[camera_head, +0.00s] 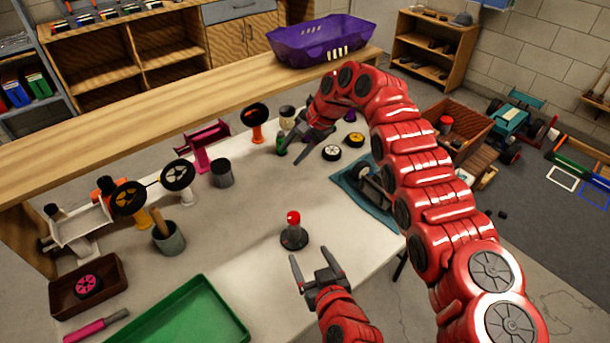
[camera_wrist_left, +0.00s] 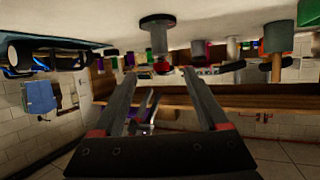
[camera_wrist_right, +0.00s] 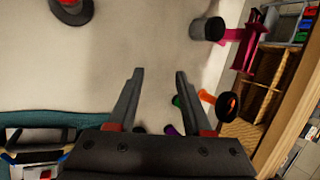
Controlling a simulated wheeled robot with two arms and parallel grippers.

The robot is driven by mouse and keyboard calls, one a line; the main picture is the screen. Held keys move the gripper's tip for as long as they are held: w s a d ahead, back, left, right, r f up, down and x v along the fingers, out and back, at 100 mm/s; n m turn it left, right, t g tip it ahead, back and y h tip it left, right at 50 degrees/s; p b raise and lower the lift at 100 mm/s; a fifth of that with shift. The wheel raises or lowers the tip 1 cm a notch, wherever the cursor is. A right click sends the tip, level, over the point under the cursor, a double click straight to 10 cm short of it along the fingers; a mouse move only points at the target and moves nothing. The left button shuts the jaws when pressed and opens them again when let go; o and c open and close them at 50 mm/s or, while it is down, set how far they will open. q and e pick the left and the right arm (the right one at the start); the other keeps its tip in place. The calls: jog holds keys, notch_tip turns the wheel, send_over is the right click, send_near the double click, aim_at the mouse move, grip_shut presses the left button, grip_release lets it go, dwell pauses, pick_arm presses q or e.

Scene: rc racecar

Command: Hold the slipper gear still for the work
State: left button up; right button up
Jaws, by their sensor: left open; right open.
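No part is clearly recognisable as the slipper gear. A short post with a red top and a round dark base (camera_head: 292,236) stands upright on the light table. My left gripper (camera_head: 312,258) is open and empty, just in front of this post and apart from it. In the left wrist view, the post (camera_wrist_left: 158,40) shows upside down beyond the open fingers. My right gripper (camera_head: 291,155) is open and empty at the table's far side, near a small green item (camera_head: 281,143). In the right wrist view, the post's dark base (camera_wrist_right: 72,10) shows at the top left.
Two small wheels, one yellow-centred (camera_head: 331,152), lie near the right arm. A blue mat (camera_head: 350,182) holds a dark chassis. Spoked discs (camera_head: 129,198), a grey cup (camera_head: 168,239), a green tray (camera_head: 190,318) and a brown box (camera_head: 60,292) fill the left. The table's middle is mostly clear.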

aim_at(291, 220)
pick_arm(q)
jog(key=x, duration=1.6)
jog(key=shift+w+r, duration=0.1)
jog(key=shift+w+a+f, duration=0.25)
jog(key=shift+w+f, duration=0.1)
jog(key=shift+w, duration=0.2)
pick_arm(e)
jog(key=s+d+g+h, duration=0.1)
jog(key=s+g, duration=0.1)
jog(key=s, duration=0.3)
jog(key=s+d+r+m+g+h, duration=0.1)
jog(key=s+g+h, duration=0.1)
jog(key=s, duration=0.4)
jog(key=shift+d+r+g, duration=0.2)
jog(key=shift+g, duration=0.1)
pick_arm(q)
grip_shut()
